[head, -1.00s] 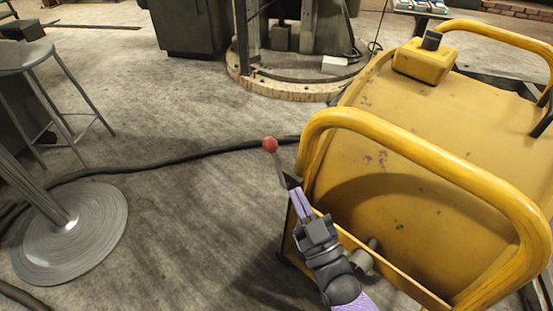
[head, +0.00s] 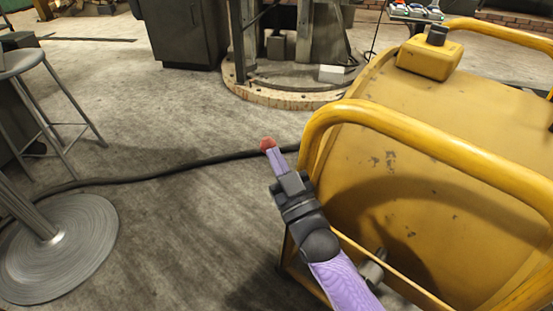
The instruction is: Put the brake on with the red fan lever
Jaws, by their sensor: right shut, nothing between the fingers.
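The red ball knob of the lever (head: 267,144) shows in the head view, left of the yellow fan's tubular frame. The lever's shaft is hidden behind my right gripper. My right gripper (head: 273,152) is shut with nothing between its fingers. Its purple fingertips overlap the lower edge of the knob in the picture; I cannot tell whether they touch it. The yellow fan housing (head: 400,200) fills the right side. My left gripper is not in view.
The yellow tube handle (head: 440,140) rises close to the right of my arm. A black cable (head: 170,168) crosses the floor. A stool (head: 30,90) and a round metal base (head: 65,245) stand at the left. A round wooden-edged platform (head: 285,95) lies behind.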

